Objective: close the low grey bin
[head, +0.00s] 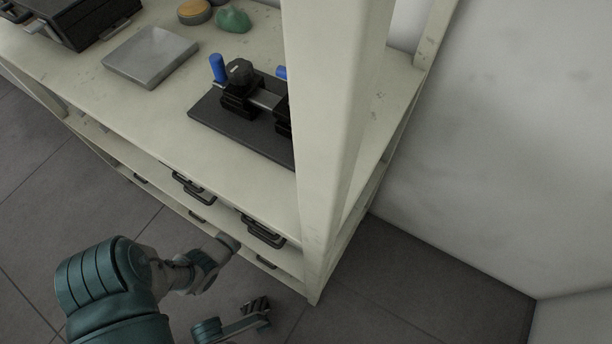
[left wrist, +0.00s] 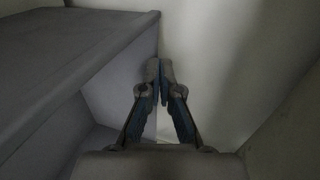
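Several dark handles show on fronts under the bench top in the head view, the lower row including one at the right (head: 266,262). I cannot tell which front is the low grey bin. In the left wrist view a grey box-like body (left wrist: 60,60) fills the left side, perhaps the bin; its identity is unclear. My left gripper (left wrist: 160,72) has its fingertips together with nothing visible between them, close beside the grey body's right edge; contact cannot be told. In the head view it seems to be the dark-tipped part (head: 257,305) low by the bench front. My right gripper is out of view.
The cream bench (head: 225,170) has a thick upright post (head: 335,120) at its front right. A dark fixture with blue knobs (head: 240,95), a grey metal plate (head: 150,55) and a green lump (head: 233,19) sit on top. Tiled floor (head: 420,270) is clear at right, before a wall.

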